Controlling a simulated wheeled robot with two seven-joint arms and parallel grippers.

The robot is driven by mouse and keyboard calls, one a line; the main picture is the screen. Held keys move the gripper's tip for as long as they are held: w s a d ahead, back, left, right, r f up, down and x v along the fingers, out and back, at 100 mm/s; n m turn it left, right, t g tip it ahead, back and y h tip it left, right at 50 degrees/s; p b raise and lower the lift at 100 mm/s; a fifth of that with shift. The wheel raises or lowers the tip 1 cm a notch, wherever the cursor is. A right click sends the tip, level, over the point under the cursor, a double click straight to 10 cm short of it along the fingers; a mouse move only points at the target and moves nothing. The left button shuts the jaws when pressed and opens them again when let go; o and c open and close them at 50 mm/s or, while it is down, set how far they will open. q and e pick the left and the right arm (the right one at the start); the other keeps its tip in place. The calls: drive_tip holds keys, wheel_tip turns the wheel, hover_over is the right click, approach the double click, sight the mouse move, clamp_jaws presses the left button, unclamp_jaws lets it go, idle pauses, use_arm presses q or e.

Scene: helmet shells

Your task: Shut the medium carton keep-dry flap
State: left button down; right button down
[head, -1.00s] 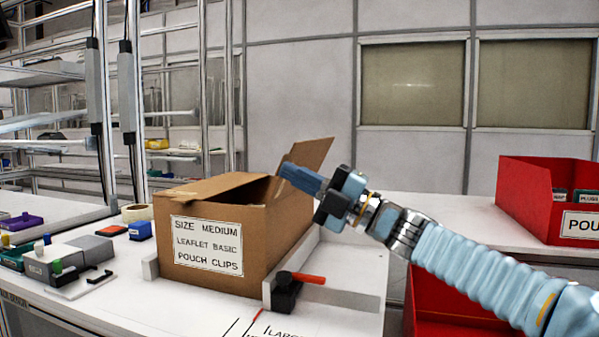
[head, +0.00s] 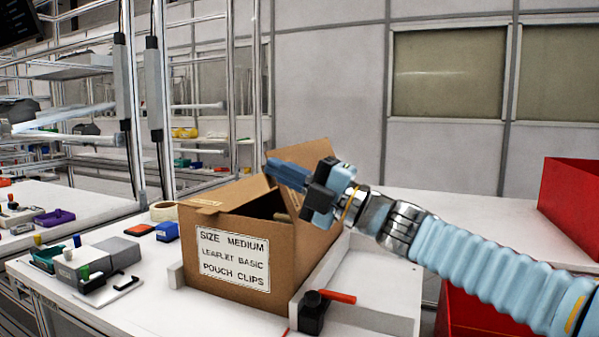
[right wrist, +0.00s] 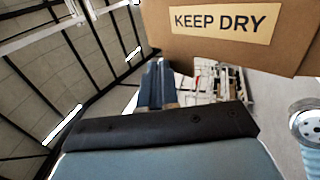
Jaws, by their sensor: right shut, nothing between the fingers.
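The medium carton (head: 190,245) is a brown box with a white "SIZE MEDIUM" label, standing on the white bench. One flap (head: 232,193) slants over its left part, and a dark gap shows inside. A raised flap (head: 313,155) stands at the right, partly hidden behind my right gripper. In the right wrist view a brown flap (right wrist: 185,45) with a "KEEP DRY" label (right wrist: 225,20) fills the top, close to the fingers. My right gripper (head: 270,170) is shut and empty, its blue fingers above the carton at the raised flap. Contact is not clear. My left gripper is out of view.
A low white fixture with a red-handled black clamp (head: 313,312) stands at the carton's front right. Red bins (head: 572,210) are at the right. A tape roll (head: 163,211), a blue block (head: 167,232) and grey blocks (head: 118,250) lie left of the carton.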

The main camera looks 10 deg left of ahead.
sight(269, 179)
drive_tip(key=a, duration=0.2)
drive_tip(key=w+a+p, duration=0.1)
drive_tip(key=shift+f, duration=0.25)
drive_tip(key=shift+w+a+f+p, duration=0.15)
drive_tip(key=shift+a+p, duration=0.5)
drive_tip(key=shift+w+a+f+h, duration=0.1)
drive_tip(key=shift+a+f+h, duration=0.2)
drive_tip(key=shift+h, duration=0.3)
drive_tip(key=shift+w+a+f+g+h+p, duration=0.2)
drive_tip(key=shift+a+f+g+h, duration=0.25)
drive_tip(key=shift+f+h, duration=0.5)
drive_tip(key=shift+w+a+f+g+h+p, duration=0.15)
drive_tip(key=shift+a+f+g+h+p, duration=0.2)
drive_tip(key=shift+a+f+h, duration=0.6)
drive_tip(key=shift+w+a+f+g+h+p, duration=0.2)
drive_tip(key=shift+f+g+h, duration=0.25)
drive_tip(key=shift+h, duration=0.85)
